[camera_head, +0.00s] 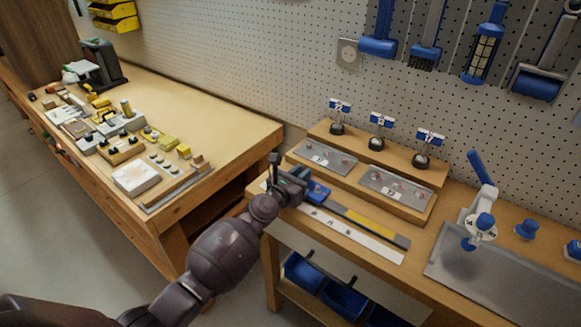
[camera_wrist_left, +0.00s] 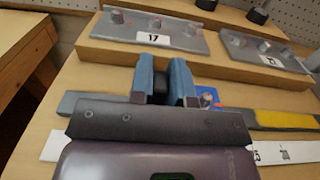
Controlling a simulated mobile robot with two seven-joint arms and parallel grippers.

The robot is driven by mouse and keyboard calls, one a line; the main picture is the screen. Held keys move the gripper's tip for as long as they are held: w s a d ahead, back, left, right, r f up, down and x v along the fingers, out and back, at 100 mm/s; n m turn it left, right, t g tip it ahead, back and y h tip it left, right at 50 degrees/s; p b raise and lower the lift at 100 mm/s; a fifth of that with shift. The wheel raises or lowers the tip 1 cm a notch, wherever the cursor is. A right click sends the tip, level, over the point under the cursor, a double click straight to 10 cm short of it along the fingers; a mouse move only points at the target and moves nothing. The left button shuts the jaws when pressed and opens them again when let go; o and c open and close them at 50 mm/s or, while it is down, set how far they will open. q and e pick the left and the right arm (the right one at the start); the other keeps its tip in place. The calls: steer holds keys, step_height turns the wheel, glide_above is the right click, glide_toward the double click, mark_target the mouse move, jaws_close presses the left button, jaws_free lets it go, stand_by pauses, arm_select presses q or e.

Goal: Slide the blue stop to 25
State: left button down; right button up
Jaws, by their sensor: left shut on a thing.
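The blue stop (camera_head: 317,191) sits on a grey rail (camera_head: 400,241) at the front of the bench. A bit of its blue body with red marks (camera_wrist_left: 207,97) shows right of the fingers in the left wrist view. My left gripper (camera_head: 287,184) is at the stop's left end; in the wrist view its two fingers (camera_wrist_left: 161,82) are shut on a dark upright knob, which seems part of the stop. A white scale strip (camera_head: 365,240) lies along the rail's front; a 25 and a 20 are readable right of my gripper in the wrist view. The gripper hides the scale beneath it.
A yellow strip (camera_head: 367,222) lies along the rail right of the stop. Behind the rail, a wooden step (camera_head: 400,207) carries grey plates with knobs, one labelled 17 (camera_wrist_left: 153,38). A grey tray (camera_head: 500,285) is at right. Blue bins (camera_head: 343,299) are below.

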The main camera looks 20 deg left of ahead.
arm_select(q)
steer(key=s+d, duration=0.1)
steer(key=d, duration=0.1)
steer(key=s+d+p, duration=0.1)
steer(key=d, duration=0.2)
steer(key=s+d, duration=0.1)
steer(key=d, duration=0.1)
steer(key=shift+d, duration=0.35)
steer(key=shift+s+d+p, duration=0.15)
steer(key=shift+d+p, duration=0.15)
steer(key=shift+d, duration=0.35)
arm_select(e)
steer(key=shift+w+r, duration=0.25)
steer(key=shift+r, duration=0.55)
steer(key=shift+w+r, duration=0.2)
steer(key=shift+r, duration=0.55)
arm_select(q)
steer(key=c, duration=1.2)
jaws_free()
steer(key=shift+o, duration=0.6)
arm_select(e)
steer(key=shift+s+f, duration=0.2)
steer(key=shift+s, duration=0.1)
